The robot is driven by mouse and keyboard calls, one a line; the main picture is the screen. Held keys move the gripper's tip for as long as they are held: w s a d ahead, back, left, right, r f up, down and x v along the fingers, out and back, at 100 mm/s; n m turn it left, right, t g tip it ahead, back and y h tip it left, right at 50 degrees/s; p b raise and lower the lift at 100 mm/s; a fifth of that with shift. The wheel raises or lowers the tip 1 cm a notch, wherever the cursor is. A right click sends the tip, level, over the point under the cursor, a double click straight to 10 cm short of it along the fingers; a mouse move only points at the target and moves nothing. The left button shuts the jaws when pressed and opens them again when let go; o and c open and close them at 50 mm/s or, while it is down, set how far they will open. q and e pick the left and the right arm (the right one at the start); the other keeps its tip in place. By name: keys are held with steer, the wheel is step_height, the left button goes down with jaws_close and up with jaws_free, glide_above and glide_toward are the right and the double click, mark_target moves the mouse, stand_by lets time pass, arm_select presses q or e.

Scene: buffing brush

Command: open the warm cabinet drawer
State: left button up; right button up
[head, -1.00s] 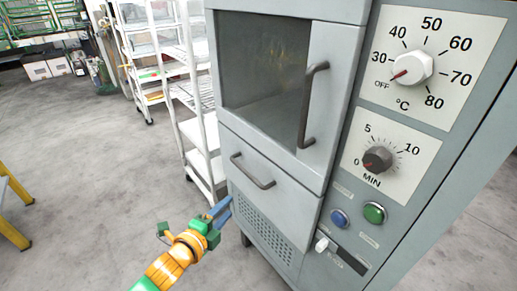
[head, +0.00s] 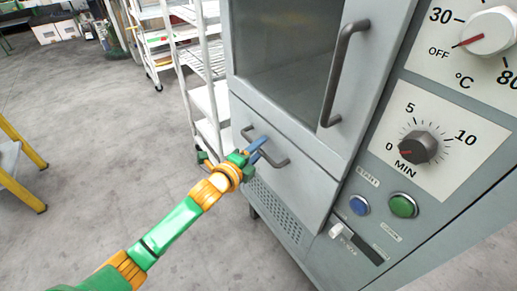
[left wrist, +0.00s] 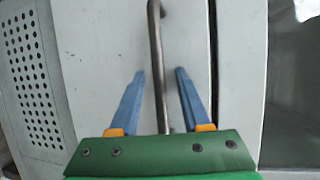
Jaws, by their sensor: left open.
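The warm cabinet (head: 330,180) is a grey unit with a windowed upper door. Its drawer (head: 300,155) sits below the door, looks shut, and has a dark bar handle (head: 275,158). My left gripper (head: 259,148) is open at the handle in the head view. In the left wrist view the handle (left wrist: 156,60) runs between the two blue fingers of my left gripper (left wrist: 160,85), with a gap on each side. The fingers are apart from the bar. My right gripper is out of view.
The upper door has its own vertical handle (head: 343,72). Dials and a blue button (head: 359,205) and green button (head: 403,205) are on the right panel. A white wire rack (head: 205,90) stands left of the cabinet. Open floor (head: 110,130) lies to the left.

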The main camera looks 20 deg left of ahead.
arm_select(q)
jaws_close()
stand_by(1.3)
